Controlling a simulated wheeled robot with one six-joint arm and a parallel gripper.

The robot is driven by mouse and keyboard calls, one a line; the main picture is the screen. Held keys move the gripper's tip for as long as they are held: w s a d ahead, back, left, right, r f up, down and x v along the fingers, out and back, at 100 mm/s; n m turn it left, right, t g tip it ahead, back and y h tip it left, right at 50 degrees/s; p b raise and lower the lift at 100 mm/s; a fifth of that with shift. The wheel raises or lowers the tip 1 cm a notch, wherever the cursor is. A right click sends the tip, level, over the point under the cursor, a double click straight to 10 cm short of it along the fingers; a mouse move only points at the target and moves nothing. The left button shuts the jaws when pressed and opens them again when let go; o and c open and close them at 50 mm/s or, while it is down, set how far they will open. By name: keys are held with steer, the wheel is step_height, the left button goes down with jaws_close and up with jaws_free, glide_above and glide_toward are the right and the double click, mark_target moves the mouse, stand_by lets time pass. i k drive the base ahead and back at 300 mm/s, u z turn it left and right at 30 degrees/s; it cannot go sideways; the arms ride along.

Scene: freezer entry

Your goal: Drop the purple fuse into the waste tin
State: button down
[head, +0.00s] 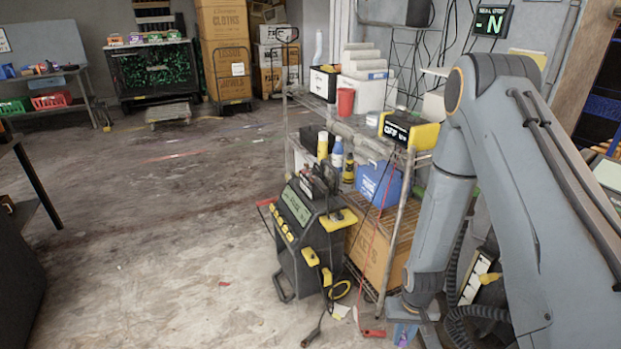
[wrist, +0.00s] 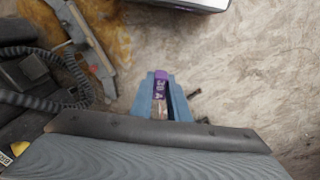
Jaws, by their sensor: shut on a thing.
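The purple fuse (wrist: 160,88), marked "30 A", is between the two blue fingers of my gripper (wrist: 160,95) in the wrist view. The fingers are shut on it, and its lower part is partly hidden between them. The floor shows beyond the fuse. In the head view my gripper (head: 405,334) is at the bottom edge, low beside the wire shelf, and only a bit of it shows. I cannot make out a waste tin for certain in either view.
A wire shelf (head: 398,238) holds boxes, bottles and a red cup (head: 345,102). A black and yellow machine (head: 304,240) stands before it, with cables and red-handled leads on the floor. A pale-edged object (wrist: 180,4) is at the wrist view's top. Open floor (head: 150,240) lies left.

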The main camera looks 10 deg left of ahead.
mark_target(375, 127)
steer(key=u, duration=0.35)
steer(key=i, duration=1)
